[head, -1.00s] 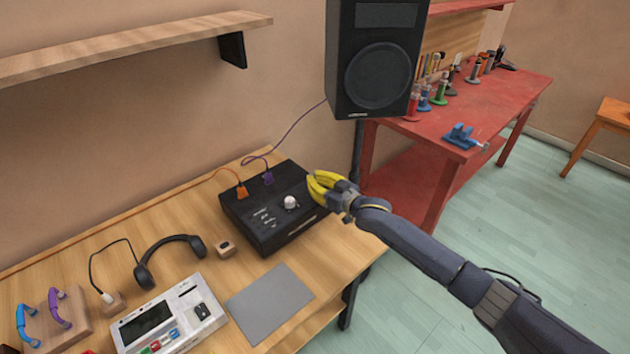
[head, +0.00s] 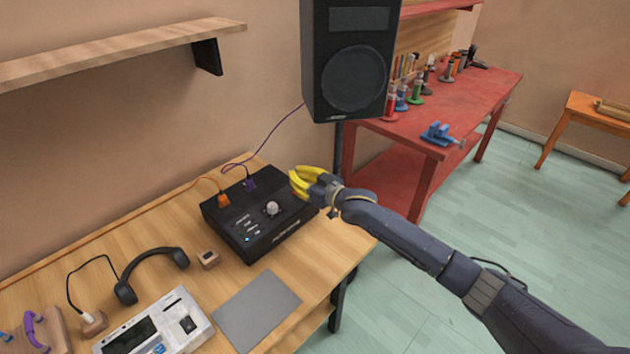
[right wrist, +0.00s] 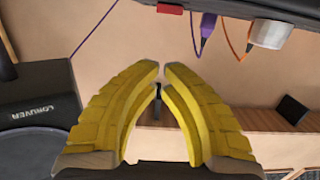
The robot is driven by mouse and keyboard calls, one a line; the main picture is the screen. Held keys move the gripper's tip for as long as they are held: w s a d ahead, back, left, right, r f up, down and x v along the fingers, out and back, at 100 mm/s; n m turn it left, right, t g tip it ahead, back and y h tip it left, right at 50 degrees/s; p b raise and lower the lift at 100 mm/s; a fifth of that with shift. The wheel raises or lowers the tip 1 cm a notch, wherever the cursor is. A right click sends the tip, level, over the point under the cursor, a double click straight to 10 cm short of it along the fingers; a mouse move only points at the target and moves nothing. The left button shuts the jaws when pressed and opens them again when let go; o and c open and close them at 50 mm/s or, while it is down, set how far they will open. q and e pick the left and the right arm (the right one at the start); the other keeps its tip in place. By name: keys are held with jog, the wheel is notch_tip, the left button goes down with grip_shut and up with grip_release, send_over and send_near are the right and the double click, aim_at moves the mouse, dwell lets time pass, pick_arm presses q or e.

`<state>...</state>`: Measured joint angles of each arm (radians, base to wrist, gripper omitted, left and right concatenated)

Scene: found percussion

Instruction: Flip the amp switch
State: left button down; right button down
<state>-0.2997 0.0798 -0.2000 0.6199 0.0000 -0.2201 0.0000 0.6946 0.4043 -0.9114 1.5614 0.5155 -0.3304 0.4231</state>
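The amp is a black box (head: 262,222) at the back right of the wooden table, with a white knob (head: 273,208), an orange plug (head: 223,200) and a purple plug (head: 250,184) on top. A small blue light (head: 247,239) shows on its panel. In the right wrist view a red switch-like piece (right wrist: 170,9) sits on the amp's dark edge at the top. My right gripper (head: 293,178), with yellow fingers, is at the amp's right back corner, seemingly just above it. Its fingertips (right wrist: 162,72) nearly meet, with nothing held between them. My left gripper is out of view.
A black speaker (head: 350,75) stands behind the gripper. Headphones (head: 150,268), a small wooden block (head: 208,259), a grey mat (head: 257,311) and a white device (head: 155,325) lie in front of the amp. A red workbench (head: 460,110) is at the back right.

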jog(key=s+d+r, duration=0.3)
jog(key=s+d, duration=0.2)
jog(key=shift+s, duration=0.4)
jog(key=shift+d, duration=0.1)
